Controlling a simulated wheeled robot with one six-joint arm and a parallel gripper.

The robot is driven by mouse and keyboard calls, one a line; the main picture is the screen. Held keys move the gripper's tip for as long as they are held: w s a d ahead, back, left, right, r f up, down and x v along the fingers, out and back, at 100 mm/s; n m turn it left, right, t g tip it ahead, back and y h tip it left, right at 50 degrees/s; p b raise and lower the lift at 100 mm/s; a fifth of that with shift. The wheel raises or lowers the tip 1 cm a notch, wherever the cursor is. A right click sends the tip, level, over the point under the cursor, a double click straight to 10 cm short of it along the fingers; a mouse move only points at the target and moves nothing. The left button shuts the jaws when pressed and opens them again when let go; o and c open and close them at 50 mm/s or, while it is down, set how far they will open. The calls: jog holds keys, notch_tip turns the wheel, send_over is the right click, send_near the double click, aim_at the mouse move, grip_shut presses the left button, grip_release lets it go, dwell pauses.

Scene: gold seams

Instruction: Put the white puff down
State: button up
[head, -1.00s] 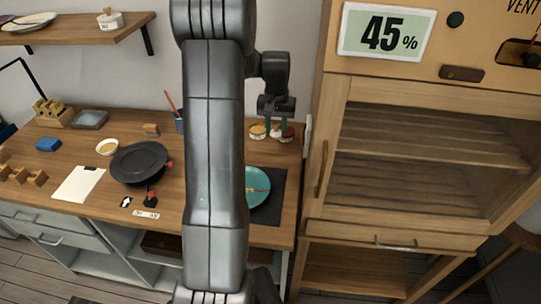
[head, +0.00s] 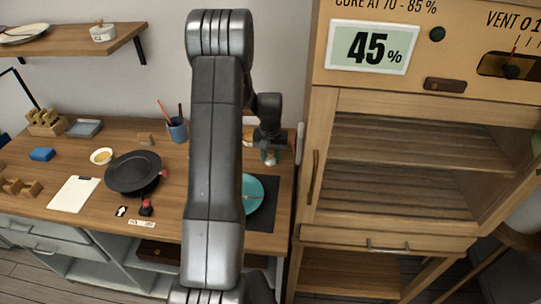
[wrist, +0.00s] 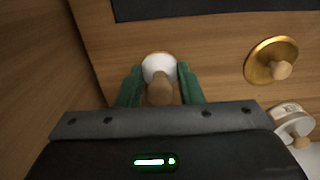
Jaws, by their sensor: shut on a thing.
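My gripper (wrist: 159,82) has two green fingers shut on the white puff (wrist: 157,68), one finger on each side. The puff has a pale wooden knob facing the wrist camera, and a thin gold edge shows at its far side. In the head view my gripper (head: 269,157) hangs over the right end of the wooden table (head: 150,205), just behind the teal plate (head: 253,195). The puff is small and mostly hidden there. I cannot tell whether its underside touches the table.
A gold disc with a wooden knob (wrist: 271,60) lies right of the puff, with a white labelled container (wrist: 291,121) nearby. A dark mat (head: 265,222) lies under the plate. The wooden cabinet (head: 323,150) stands close on the right. Bare wood surrounds the puff.

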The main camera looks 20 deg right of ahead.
aim_at(271, 152)
jog(key=shift+f, duration=0.2)
jog(key=o, duration=0.9)
jog(key=shift+r, duration=0.1)
notch_tip(271, 152, up, 12)
jog(key=shift+r+b, duration=0.15)
jog(key=shift+b, duration=0.75)
